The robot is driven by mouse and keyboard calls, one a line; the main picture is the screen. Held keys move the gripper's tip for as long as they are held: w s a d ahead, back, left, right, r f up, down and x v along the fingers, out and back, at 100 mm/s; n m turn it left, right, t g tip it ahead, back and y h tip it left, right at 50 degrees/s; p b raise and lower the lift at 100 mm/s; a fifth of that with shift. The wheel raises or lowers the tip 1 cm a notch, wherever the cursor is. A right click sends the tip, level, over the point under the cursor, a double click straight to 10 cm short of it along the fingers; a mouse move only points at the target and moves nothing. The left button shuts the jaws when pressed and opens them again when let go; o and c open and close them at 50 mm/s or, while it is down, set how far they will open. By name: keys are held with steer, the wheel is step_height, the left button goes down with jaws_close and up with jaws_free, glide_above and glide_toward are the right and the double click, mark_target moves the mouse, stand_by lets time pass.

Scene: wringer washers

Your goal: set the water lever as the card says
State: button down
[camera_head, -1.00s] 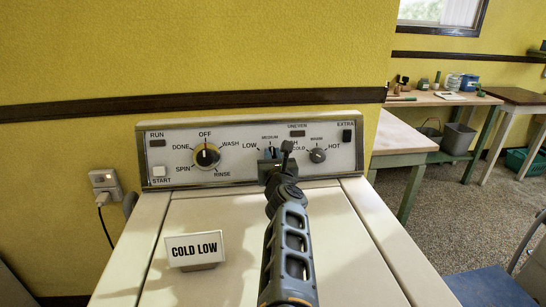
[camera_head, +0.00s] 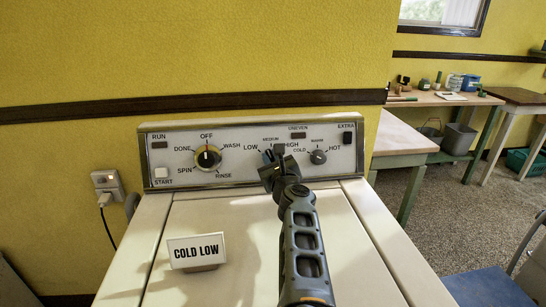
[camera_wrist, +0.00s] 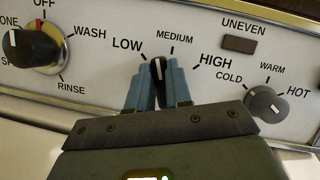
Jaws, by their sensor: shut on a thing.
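The card (camera_head: 196,251), reading "COLD LOW", stands upright on the washer's lid (camera_head: 170,285) in the head view. The water lever (camera_wrist: 158,68) is black with a white line, on the panel among the labels LOW, MEDIUM and HIGH. Its tip leans slightly left, between LOW and MEDIUM in the wrist view. My gripper (camera_wrist: 158,85) is shut on the lever, with a blue finger on each side. In the head view my gripper (camera_head: 269,158) hides most of the lever.
The grey temperature knob (camera_wrist: 267,104), marked COLD, WARM and HOT, sits close to the right of my gripper. The large black cycle dial (camera_head: 208,157) is further left. A white START button (camera_head: 161,173) is at the panel's lower left. The lid's front is clear.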

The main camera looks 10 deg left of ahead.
steer(key=n, duration=0.2)
steer(key=n+g+y, duration=0.1)
steer(key=n, duration=0.3)
steer(key=shift+s+a+f+g+p, duration=0.2)
steer(key=shift+a+g+p, duration=0.1)
steer(key=shift+g+p, duration=0.1)
steer(key=shift+y, duration=0.4)
steer(key=c, duration=1)
jaws_free()
steer(key=shift+c, duration=0.2)
steer(key=shift+s, duration=0.1)
steer(key=p+v, duration=0.2)
steer(key=v, duration=0.5)
steer(key=shift+s+d, duration=0.2)
